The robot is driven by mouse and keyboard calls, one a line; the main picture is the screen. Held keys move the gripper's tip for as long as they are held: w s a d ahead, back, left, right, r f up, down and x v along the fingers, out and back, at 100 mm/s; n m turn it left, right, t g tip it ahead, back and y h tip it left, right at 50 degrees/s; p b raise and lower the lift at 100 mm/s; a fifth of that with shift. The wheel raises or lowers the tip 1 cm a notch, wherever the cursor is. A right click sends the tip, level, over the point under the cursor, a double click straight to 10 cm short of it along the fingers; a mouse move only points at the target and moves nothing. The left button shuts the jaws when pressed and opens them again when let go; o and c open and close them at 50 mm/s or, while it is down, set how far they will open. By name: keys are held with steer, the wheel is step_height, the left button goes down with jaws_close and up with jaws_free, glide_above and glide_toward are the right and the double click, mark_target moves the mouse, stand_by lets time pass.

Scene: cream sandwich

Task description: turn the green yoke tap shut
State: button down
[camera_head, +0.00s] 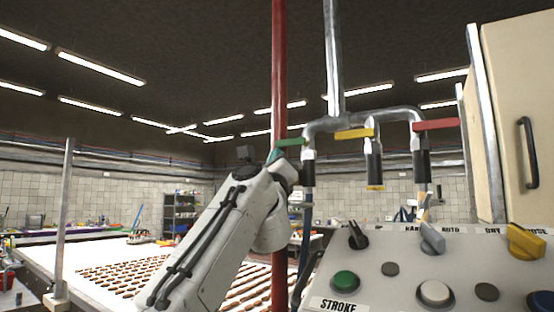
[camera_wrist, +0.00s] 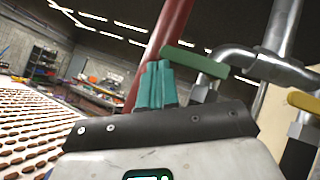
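The green yoke tap's lever (camera_head: 290,142) sits on the left outlet of the pipe yoke (camera_head: 345,122) and points left, roughly level. In the wrist view the green lever (camera_wrist: 196,60) runs from upper left to lower right, just right of and above my fingertips. My gripper's teal fingers (camera_wrist: 157,84) are together with nothing visible between them. Their tips are close to the lever's free end; I cannot tell whether they touch it. In the head view my gripper is mostly hidden behind my arm, with a little teal (camera_head: 273,155) showing beside the lever.
A yellow lever (camera_head: 354,134) and a red lever (camera_head: 436,125) sit on the neighbouring outlets. A red post (camera_head: 279,70) stands close behind my gripper. A control panel (camera_head: 400,272) fills the lower right. A table of brown pieces (camera_head: 118,276) lies left.

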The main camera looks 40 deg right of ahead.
stand_by(0.3)
steer(key=b+v, duration=0.4)
steer(key=v, duration=0.7)
steer(key=shift+w+r, duration=0.1)
steer(key=shift+r, duration=0.05)
